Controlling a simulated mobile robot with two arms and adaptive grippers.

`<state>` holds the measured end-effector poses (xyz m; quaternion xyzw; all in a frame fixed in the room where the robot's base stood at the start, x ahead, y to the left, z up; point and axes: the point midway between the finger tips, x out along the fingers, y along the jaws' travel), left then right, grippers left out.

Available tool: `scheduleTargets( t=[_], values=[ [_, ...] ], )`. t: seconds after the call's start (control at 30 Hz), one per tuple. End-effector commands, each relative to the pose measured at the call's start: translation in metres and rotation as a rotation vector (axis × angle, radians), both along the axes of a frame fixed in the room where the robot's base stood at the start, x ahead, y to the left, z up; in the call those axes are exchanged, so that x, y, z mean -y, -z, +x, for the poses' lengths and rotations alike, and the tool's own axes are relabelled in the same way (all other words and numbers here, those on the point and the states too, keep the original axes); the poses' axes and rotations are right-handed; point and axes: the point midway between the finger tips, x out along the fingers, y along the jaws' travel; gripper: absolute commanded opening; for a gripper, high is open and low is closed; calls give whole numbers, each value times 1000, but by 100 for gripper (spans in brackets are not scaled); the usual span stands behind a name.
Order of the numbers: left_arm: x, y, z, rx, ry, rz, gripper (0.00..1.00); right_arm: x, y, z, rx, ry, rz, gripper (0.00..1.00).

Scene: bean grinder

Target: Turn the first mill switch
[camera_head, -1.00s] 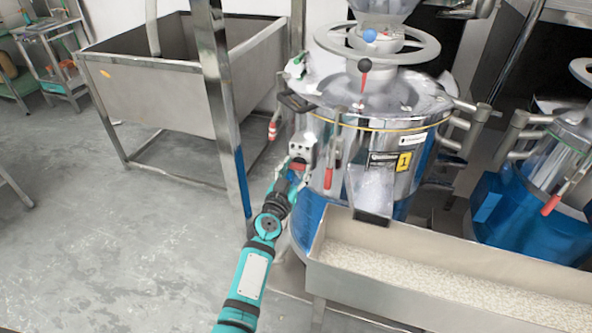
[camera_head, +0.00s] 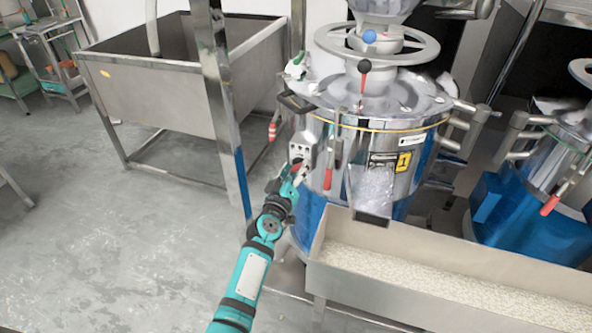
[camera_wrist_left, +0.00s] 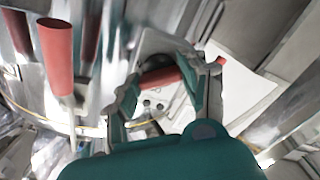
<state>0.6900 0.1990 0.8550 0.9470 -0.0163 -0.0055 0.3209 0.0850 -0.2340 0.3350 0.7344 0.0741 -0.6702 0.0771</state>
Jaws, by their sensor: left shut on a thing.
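The first mill (camera_head: 385,190) is a steel and blue cylinder with a yellow "1" label. Its switch box (camera_head: 303,148) is a small pale box on the mill's left side. The box also shows in the left wrist view (camera_wrist_left: 160,102), with a red switch handle (camera_wrist_left: 160,77) across its face. My left gripper (camera_head: 295,168) is at the box. In the left wrist view its fingers (camera_wrist_left: 170,77) are on either side of the red handle and shut on it. The fingers hide part of the handle in the head view. My right gripper is out of view.
A red-handled lever (camera_head: 328,178) hangs just right of the box; a large red handle (camera_wrist_left: 57,55) shows close in the left wrist view. A trough of pale grains (camera_head: 440,275) stands in front. A second mill (camera_head: 535,220) is at right. The left floor is clear.

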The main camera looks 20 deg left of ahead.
Motion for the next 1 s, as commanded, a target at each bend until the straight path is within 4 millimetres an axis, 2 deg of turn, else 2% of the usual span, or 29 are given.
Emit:
scheduleTargets(
  t=[0.6,1.0],
  values=[
    [0,1,0,-21,0,-580,12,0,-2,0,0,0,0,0],
    [0,1,0,-30,-2,-846,12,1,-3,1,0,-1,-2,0]
  ],
)
